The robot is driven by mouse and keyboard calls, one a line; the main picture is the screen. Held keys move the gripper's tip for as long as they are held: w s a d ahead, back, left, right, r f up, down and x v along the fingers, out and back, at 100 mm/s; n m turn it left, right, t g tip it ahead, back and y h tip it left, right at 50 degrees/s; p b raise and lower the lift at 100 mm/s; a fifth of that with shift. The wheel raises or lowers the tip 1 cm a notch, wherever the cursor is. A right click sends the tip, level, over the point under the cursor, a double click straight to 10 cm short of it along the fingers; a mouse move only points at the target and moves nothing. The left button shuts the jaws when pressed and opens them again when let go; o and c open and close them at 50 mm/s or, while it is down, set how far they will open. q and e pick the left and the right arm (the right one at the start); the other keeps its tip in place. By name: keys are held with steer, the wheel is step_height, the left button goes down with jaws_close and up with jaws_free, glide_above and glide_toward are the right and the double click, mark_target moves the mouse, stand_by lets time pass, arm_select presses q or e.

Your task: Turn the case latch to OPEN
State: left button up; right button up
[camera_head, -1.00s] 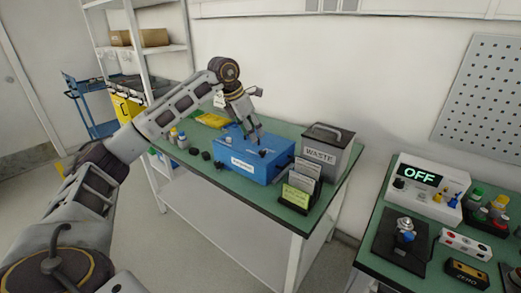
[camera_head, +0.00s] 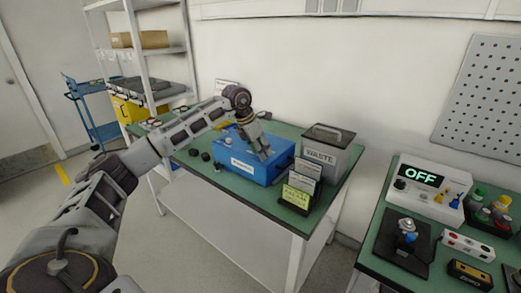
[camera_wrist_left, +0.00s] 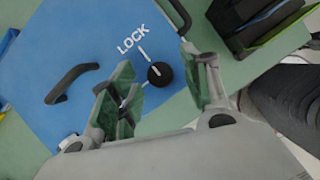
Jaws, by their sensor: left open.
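The blue case (camera_head: 246,168) stands on the green-topped table; its lid also fills much of the left wrist view (camera_wrist_left: 75,45). The latch is a round black knob (camera_wrist_left: 160,74) on the lid, its white mark facing the word LOCK (camera_wrist_left: 132,39). My left gripper (camera_head: 262,153) is low over the case's right part and hides the knob in the head view. In the left wrist view its fingers (camera_wrist_left: 157,68) are spread, one on each side of the knob. I cannot tell whether they touch it. The OPEN label is not visible. My right gripper is not in view.
A black handle (camera_wrist_left: 72,82) rises from the lid. A tester reading OFF (camera_head: 420,176) is on the right table.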

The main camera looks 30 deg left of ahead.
arm_select(q)
steer(key=c, duration=1)
